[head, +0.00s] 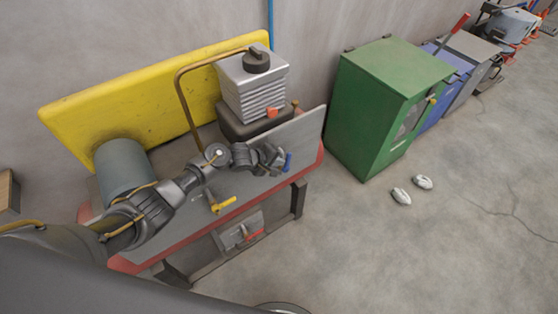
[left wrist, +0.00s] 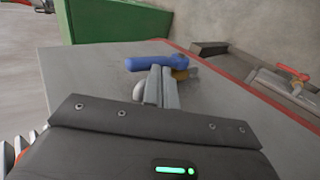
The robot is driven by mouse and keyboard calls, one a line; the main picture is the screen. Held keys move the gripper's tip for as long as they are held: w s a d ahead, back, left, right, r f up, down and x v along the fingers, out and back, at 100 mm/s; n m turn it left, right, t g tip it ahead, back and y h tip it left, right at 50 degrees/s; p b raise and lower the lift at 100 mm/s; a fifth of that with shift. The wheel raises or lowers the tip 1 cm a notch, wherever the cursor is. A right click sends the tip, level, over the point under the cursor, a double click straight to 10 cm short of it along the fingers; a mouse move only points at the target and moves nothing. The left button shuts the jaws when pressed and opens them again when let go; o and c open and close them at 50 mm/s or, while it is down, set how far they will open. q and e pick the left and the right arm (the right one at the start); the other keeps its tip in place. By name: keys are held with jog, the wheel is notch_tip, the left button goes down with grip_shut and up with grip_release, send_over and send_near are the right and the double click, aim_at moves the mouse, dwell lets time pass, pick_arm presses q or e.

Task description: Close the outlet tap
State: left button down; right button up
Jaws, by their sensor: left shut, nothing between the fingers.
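A tap with a blue lever (head: 288,162) sits at the right end of the grey machine top. In the left wrist view its blue lever (left wrist: 155,61) lies across the picture, with a brass-coloured part (left wrist: 186,73) at its right end. My left gripper (head: 279,161) is at this tap, shut and empty. In the left wrist view its closed fingertips (left wrist: 161,70) come right up to the lever's near side; I cannot tell whether they touch. A yellow-handled tap (head: 222,204) is on the machine's front. My right gripper is not in view.
A grey ribbed unit with a black cap (head: 257,61) stands behind my left gripper. A yellow panel (head: 150,90) and a grey cylinder (head: 122,168) are at the left. A red-handled fitting (head: 250,238) is low in front. A green cabinet (head: 385,100) stands right.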

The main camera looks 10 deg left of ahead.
pick_arm(q)
jog(key=shift+s+a+f, duration=0.15)
jog(key=shift+s+a, duration=0.2)
jog(key=p+v, duration=0.4)
jog(key=v, duration=1.9)
jog(key=shift+w+r, duration=0.2)
jog(key=shift+w, duration=0.05)
